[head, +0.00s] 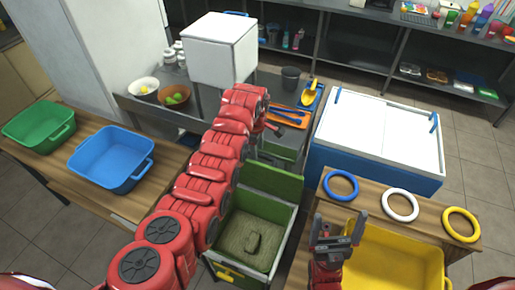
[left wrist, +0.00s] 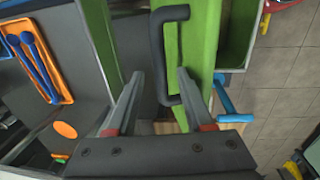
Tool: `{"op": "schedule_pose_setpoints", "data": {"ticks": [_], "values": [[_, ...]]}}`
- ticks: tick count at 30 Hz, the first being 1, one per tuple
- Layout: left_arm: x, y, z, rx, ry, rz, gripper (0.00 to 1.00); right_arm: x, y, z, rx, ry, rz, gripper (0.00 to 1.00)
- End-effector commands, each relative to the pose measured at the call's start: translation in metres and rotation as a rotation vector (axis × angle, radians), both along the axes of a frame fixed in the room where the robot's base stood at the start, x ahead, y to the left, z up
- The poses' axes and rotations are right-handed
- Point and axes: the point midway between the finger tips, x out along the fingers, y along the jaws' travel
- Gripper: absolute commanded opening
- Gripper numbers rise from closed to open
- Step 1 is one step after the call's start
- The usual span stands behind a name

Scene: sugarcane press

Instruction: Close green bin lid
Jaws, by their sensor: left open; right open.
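The green bin (head: 247,235) stands open in the middle of the head view, with a lumpy greenish-brown block inside. Its green lid (head: 272,182) is raised at the back edge. In the left wrist view the lid (left wrist: 200,40) shows close up with a dark bar handle (left wrist: 157,55). My left gripper (head: 273,128) is past the raised lid in the head view, partly hidden by its own red arm. In the left wrist view its open fingers (left wrist: 160,73) point at the handle, which shows between them; contact is unclear. My right gripper (head: 338,235) is open and empty beside the yellow bin.
The yellow bin (head: 398,262) and a wooden top with blue, white and yellow rings (head: 400,205) are at right. A white-topped blue chest (head: 378,132) stands behind. Orange tray with blue tools (head: 288,116) lies beyond the lid. Blue (head: 108,160) and green (head: 42,127) basins are at left.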

Motion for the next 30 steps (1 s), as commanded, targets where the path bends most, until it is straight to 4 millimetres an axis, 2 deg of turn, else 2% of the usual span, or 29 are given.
{"op": "schedule_pose_setpoints", "data": {"ticks": [6, 14, 21, 23, 30], "values": [[0.0012, -0.0004, -0.0091, -0.001, -0.003, 0.0, 0.52, 0.0001, 0.0, 0.0033, 0.0, 0.0, 0.0, 0.95], [0.001, -0.0005, -0.0103, -0.001, -0.002, 0.0, 0.52, 0.0, 0.0, 0.003, 0.0, 0.0, 0.0, 0.95], [0.0007, -0.0005, -0.0104, 0.0, -0.001, 0.0, 0.09, 0.0001, 0.0, 0.0029, 0.0, 0.0, 0.0, 0.95], [0.0008, -0.0006, -0.0103, 0.0, -0.001, 0.0, 0.0, 0.0, 0.0, 0.003, 0.0, 0.0, 0.0, 0.95], [0.0008, -0.0004, -0.0103, 0.0, -0.001, 0.0, 0.0, 0.0, 0.0, 0.003, 0.0, 0.0, 0.0, 0.95]]}}
